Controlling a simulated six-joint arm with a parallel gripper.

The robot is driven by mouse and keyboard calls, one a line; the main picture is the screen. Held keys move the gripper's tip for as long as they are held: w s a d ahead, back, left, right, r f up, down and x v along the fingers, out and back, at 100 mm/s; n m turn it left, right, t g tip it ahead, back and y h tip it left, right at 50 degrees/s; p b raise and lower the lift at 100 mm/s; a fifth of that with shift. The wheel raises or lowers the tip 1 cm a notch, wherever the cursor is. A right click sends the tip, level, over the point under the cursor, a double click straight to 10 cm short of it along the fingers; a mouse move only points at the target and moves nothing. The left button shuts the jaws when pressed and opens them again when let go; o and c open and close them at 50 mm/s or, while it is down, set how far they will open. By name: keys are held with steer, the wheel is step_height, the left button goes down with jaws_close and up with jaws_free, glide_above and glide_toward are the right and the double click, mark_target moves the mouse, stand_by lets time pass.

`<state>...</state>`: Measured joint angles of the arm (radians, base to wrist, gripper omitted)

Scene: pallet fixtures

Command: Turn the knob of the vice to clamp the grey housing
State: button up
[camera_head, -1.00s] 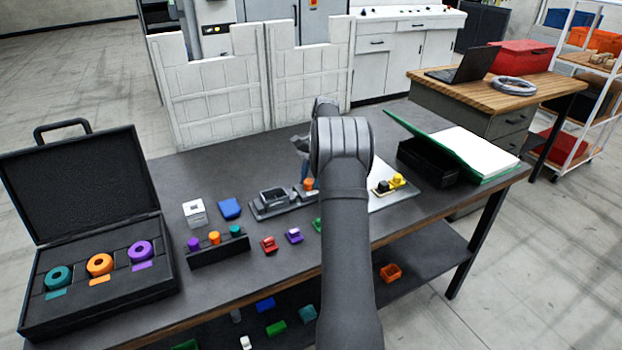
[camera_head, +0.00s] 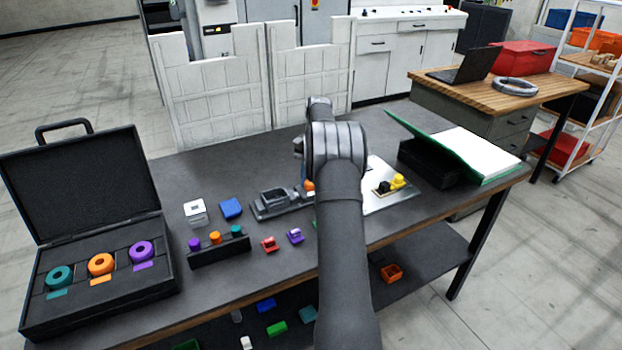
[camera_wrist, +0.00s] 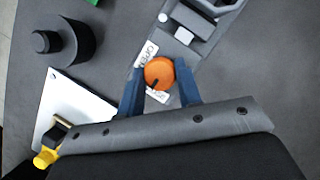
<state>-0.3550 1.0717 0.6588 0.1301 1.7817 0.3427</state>
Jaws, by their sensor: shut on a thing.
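The vice (camera_head: 288,209) stands on the dark table left of my arm, with the grey housing (camera_head: 272,195) seated in it. In the wrist view, part of the vice (camera_wrist: 185,36) runs to the top edge, with a piece of the housing (camera_wrist: 213,5) there. The orange knob (camera_wrist: 159,72) has a dark mark on its rim and white printed labels beside it. The knob (camera_head: 309,185) barely shows beside my arm in the head view. My gripper (camera_wrist: 160,80) is shut on the knob, one blue finger on each side. The arm hides the fingers in the head view.
A metal plate (camera_head: 375,205) with yellow and black parts lies right of my arm. A black round part (camera_wrist: 65,42) shows in the wrist view. A rack of coloured knobs (camera_head: 218,252), small blocks and an open case (camera_head: 95,300) are at left.

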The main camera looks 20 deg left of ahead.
steer(key=o, duration=1)
steer(key=shift+c, duration=0.2)
steer(key=shift+r, duration=0.1)
steer(key=v, duration=0.7)
steer(key=shift+r, duration=0.1)
steer(key=shift+x, duration=3.75)
steer(key=shift+w, duration=0.1)
steer(key=shift+r, duration=0.15)
